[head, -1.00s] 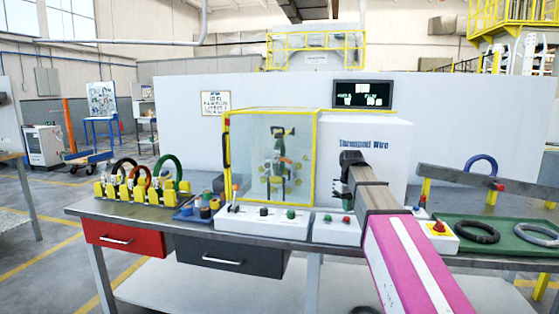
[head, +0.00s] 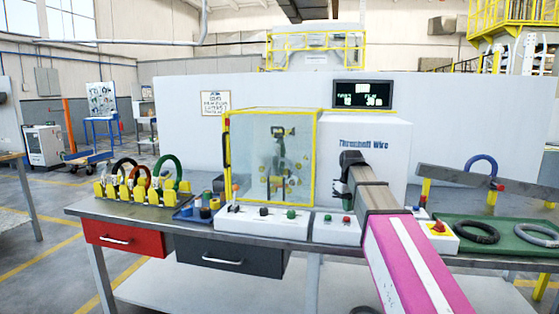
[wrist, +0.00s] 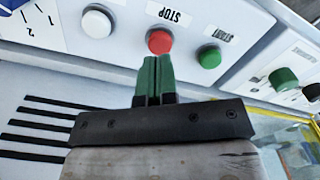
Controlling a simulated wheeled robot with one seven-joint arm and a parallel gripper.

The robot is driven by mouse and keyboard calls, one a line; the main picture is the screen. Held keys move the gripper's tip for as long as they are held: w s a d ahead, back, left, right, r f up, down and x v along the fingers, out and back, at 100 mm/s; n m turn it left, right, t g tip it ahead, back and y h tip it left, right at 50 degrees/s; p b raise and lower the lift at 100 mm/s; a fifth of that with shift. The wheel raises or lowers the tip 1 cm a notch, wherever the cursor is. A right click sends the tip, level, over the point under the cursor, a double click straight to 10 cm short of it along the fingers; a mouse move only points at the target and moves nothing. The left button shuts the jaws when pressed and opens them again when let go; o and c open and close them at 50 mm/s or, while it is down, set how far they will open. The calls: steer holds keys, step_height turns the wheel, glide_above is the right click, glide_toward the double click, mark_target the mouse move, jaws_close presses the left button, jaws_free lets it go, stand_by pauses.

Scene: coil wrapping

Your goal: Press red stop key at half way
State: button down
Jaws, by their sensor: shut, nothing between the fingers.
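The red stop key (wrist: 159,41) sits under the STOP label in the wrist view, on a white panel. It also shows in the head view (head: 346,219) on the small white control box (head: 335,231). The green START key (wrist: 209,57) is to its right in the wrist view. My gripper (wrist: 151,61) is shut and empty; its green fingertips appear just below the red key in the wrist view. I cannot tell whether they touch it. In the head view the fingertips are not clearly visible. The dark display (head: 362,94) shows small figures, including what looks like 30 m.
A white key (wrist: 97,22) and a dial are to the left in the wrist view. A yellow-framed clear guard (head: 271,157) encloses the winding parts.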

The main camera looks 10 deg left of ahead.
steer(key=shift+f, duration=0.2)
stand_by(0.5)
steer(key=shift+f, duration=1.3)
steer(key=shift+r, duration=3.05)
